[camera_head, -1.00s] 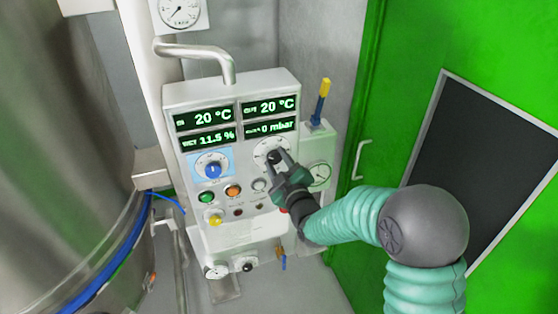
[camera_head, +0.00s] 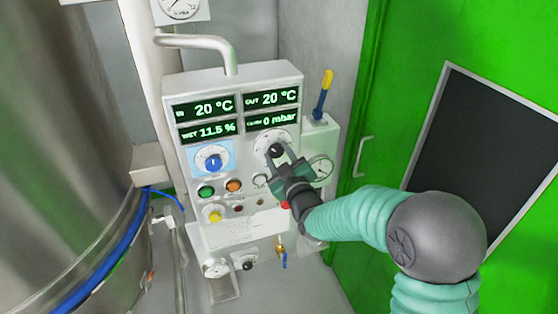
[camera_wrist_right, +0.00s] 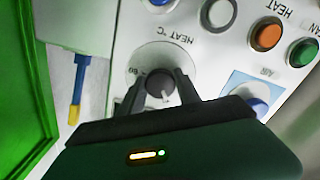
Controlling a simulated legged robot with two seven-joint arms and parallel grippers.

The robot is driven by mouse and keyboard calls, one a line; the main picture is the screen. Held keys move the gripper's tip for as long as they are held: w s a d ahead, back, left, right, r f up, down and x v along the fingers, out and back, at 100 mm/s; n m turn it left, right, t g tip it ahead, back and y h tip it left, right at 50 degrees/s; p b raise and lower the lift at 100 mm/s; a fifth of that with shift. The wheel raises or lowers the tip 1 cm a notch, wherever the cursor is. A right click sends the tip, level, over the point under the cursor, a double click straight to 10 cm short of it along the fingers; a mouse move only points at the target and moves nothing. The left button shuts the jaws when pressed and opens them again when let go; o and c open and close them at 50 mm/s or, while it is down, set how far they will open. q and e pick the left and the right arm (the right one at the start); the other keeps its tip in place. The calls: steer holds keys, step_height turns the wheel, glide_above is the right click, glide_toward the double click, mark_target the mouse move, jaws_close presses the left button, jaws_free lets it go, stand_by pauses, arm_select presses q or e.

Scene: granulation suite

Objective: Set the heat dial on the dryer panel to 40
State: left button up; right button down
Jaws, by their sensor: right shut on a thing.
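The dryer panel (camera_head: 228,228) is a light grey box with green readouts showing 20 °C twice, 11.5 % and 0 mbar. The heat dial is a dark round knob (camera_head: 276,150) on a white scale at the panel's right side. In the right wrist view the knob (camera_wrist_right: 159,83) sits between my fingers, with "HEAT °C" printed on its scale. My right gripper (camera_head: 276,155) is shut on the knob; the fingers hide part of the scale, and the exact setting cannot be read. My left gripper is not in view.
A blue air knob (camera_head: 213,162) on a light blue plate is left of the heat dial. Green (camera_head: 206,191) and orange (camera_head: 234,186) buttons sit below. A blue-yellow lever (camera_head: 323,93) rises at the right. A steel vessel (camera_head: 60,150) fills the left.

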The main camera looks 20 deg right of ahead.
steer(key=m+b, duration=0.3)
steer(key=m, duration=0.1)
steer(key=shift+r+b, duration=0.2)
steer(key=shift+b, duration=0.15)
steer(key=m+b, duration=0.1)
steer(key=m, duration=0.1)
steer(key=m+b, duration=0.1)
steer(key=m, duration=0.1)
steer(key=shift+r+m+b, duration=0.2)
steer(key=shift+m+b, duration=0.1)
steer(key=shift+r, duration=0.1)
steer(key=c, duration=1.1)
jaws_free()
steer(key=shift+w, duration=0.1)
steer(key=shift+c, duration=0.2)
steer(key=shift+o, duration=1.3)
steer(key=shift+f, duration=0.25)
steer(key=shift+f, duration=0.1)
